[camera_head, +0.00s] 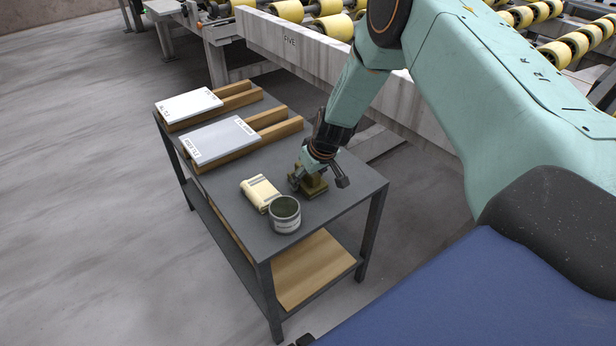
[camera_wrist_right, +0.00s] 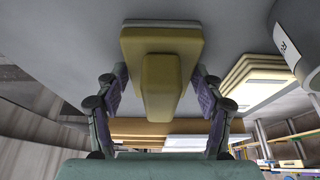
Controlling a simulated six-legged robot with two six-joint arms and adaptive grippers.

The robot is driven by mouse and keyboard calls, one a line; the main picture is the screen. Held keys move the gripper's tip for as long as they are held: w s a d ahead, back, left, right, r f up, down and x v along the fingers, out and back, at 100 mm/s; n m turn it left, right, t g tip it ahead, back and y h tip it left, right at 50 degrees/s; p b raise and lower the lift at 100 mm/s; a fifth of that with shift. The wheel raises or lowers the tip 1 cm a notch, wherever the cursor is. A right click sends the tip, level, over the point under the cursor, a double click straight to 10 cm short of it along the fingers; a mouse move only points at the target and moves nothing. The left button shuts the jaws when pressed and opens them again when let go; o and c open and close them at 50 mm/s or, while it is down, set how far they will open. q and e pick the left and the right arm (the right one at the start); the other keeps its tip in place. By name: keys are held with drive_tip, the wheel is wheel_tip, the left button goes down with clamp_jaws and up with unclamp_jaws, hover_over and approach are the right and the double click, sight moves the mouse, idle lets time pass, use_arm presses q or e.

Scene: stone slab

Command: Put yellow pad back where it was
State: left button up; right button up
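The yellow pad (camera_head: 314,187) is a dull yellow block with a raised grip on its back. It sits on the grey table top, partly hidden under my right gripper (camera_head: 318,180) in the head view. In the right wrist view the pad (camera_wrist_right: 160,50) is ahead, and its grip (camera_wrist_right: 161,88) lies between the two fingers of my right gripper (camera_wrist_right: 160,85). The fingers are apart, with a visible gap on each side of the grip. My left gripper is not in view.
A grey can (camera_head: 285,222) and a cream folded stack (camera_head: 259,193) stand close left of the pad on the table (camera_head: 345,195). Two pale labelled boards (camera_head: 221,139) (camera_head: 189,104) rest on wooden blocks farther back. A roller conveyor (camera_head: 330,28) runs behind.

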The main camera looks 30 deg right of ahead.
drive_tip(key=shift+o, duration=1.1)
drive_tip(key=shift+r, duration=0.1)
drive_tip(key=shift+r+p, duration=0.3)
drive_tip(key=shift+p, duration=0.05)
drive_tip(key=p+v, duration=0.5)
drive_tip(key=v, duration=0.1)
drive_tip(key=shift+s+r, duration=0.1)
drive_tip(key=shift+r, duration=0.1)
drive_tip(key=p+v, duration=0.5)
drive_tip(key=shift+s+r, duration=0.1)
drive_tip(key=shift+r, duration=0.05)
drive_tip(key=shift+c, duration=0.2)
